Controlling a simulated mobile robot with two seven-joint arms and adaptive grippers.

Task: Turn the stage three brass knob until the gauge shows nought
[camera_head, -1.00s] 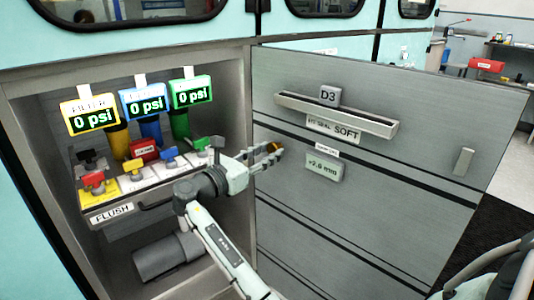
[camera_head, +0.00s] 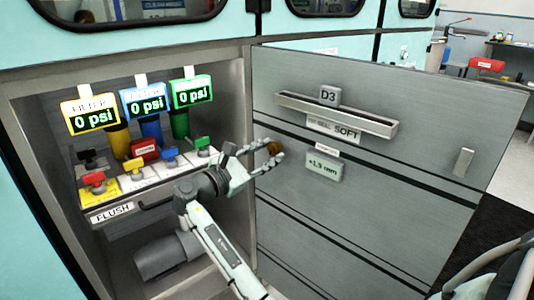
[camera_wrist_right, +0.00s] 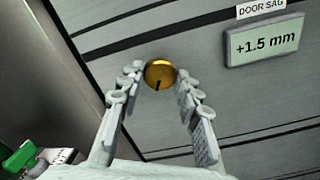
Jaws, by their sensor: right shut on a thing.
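The round brass knob (camera_head: 275,147) is on the grey door panel, below the long handle. In the right wrist view the knob (camera_wrist_right: 159,73) shows a dark mark at its lower edge. My right gripper (camera_head: 270,151) is shut on the knob, with a finger on either side of it. The gauge (camera_head: 324,167), labelled DOOR SAG, is right of the knob. In the right wrist view the gauge (camera_wrist_right: 263,43) reads +1.5 mm.
The open compartment at left holds yellow, blue and green displays (camera_head: 147,104), each reading 0 psi, above several coloured valve handles (camera_head: 94,180). The door's lower part is clear.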

